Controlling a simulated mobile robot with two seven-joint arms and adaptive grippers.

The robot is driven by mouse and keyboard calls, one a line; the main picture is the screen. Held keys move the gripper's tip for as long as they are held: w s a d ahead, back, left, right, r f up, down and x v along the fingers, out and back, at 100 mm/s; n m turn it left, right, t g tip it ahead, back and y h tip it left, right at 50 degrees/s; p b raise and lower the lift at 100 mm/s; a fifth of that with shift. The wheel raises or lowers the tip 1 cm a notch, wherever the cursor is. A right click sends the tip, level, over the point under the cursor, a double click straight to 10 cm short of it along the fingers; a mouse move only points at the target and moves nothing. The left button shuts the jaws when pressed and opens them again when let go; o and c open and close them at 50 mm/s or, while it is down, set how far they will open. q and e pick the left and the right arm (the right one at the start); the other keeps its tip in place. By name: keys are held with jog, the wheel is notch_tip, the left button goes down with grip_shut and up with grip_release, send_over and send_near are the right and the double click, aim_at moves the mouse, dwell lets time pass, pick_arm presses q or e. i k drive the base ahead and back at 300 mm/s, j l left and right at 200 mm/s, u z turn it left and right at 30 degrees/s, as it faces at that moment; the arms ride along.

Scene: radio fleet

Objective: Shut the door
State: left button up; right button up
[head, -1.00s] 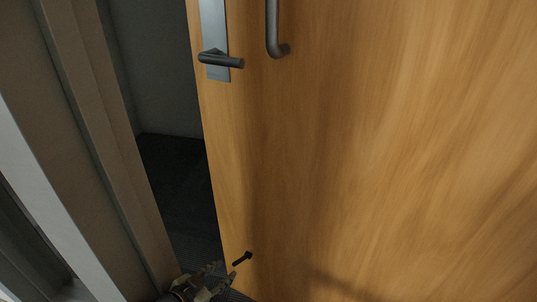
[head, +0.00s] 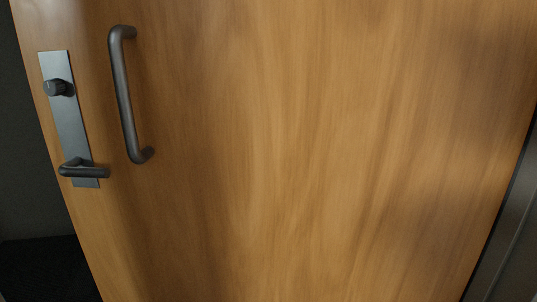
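The wooden door (head: 290,150) fills most of the head view. A dark gap shows past its left edge, so it stands open. A metal plate (head: 68,120) near that edge carries a round knob (head: 58,87) and a lever handle (head: 84,170). A long vertical pull handle (head: 125,95) is fixed just right of the plate. Neither gripper is in view, so their states and places are hidden.
Dark floor (head: 45,270) and a dark wall (head: 32,200) show through the opening at the left. A grey frame (head: 508,245) runs along the door's right edge.

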aim_at(253, 150)
jog(key=k, duration=0.75)
jog(key=j+u, duration=0.25)
jog(key=u, duration=0.2)
jog(key=j+u, duration=0.25)
jog(key=u, duration=0.25)
jog(key=i+j+u, duration=0.15)
jog(key=u, duration=0.3)
